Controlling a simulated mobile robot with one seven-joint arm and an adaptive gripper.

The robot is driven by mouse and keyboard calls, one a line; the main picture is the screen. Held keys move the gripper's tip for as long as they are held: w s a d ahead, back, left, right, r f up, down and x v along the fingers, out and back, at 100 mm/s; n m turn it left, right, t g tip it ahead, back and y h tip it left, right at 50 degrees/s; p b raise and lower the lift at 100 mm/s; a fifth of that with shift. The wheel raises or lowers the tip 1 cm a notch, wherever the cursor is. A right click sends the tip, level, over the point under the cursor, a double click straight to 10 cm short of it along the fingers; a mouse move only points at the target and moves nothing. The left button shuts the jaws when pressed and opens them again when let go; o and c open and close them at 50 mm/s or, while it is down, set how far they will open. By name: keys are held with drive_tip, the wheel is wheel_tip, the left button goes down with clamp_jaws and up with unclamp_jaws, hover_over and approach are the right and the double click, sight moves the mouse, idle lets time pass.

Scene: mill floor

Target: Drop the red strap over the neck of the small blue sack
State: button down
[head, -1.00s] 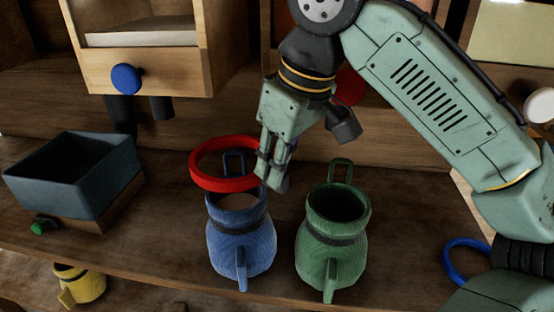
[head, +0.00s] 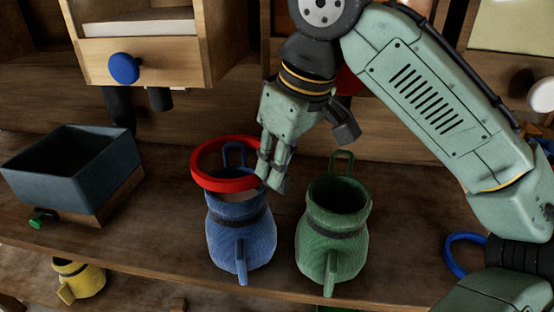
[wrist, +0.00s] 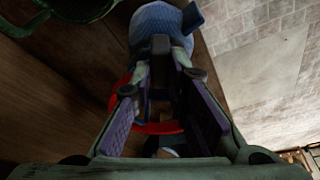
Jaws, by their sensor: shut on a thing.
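The red strap (head: 198,178) is a stiff ring held flat by its right side in my gripper (head: 271,184). In the head view it overlaps the mouth of the small blue sack (head: 241,240), whose back loop shows through the ring. I cannot tell whether the ring is just above the rim or touching it. The sack stands upright on the shelf with a dark band round its neck. In the wrist view, my gripper (wrist: 165,105) is shut on the red strap (wrist: 160,128), with the blue sack (wrist: 155,22) beyond.
A green sack (head: 332,245) stands close to the right of the blue one. A dark blue-grey bin (head: 75,185) is at left. A yellow sack (head: 80,280) is lower down, and a blue ring (head: 452,258) is at right. The shelf's front edge (head: 170,285) is near.

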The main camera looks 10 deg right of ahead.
wheel_tip(320, 180, down, 10)
drive_tip(key=b, duration=0.6)
drive_tip(key=shift+f, duration=0.25)
idle(1.7)
idle(0.5)
drive_tip(key=c, duration=1.5)
unclamp_jaws()
drive_tip(key=v, duration=1.2)
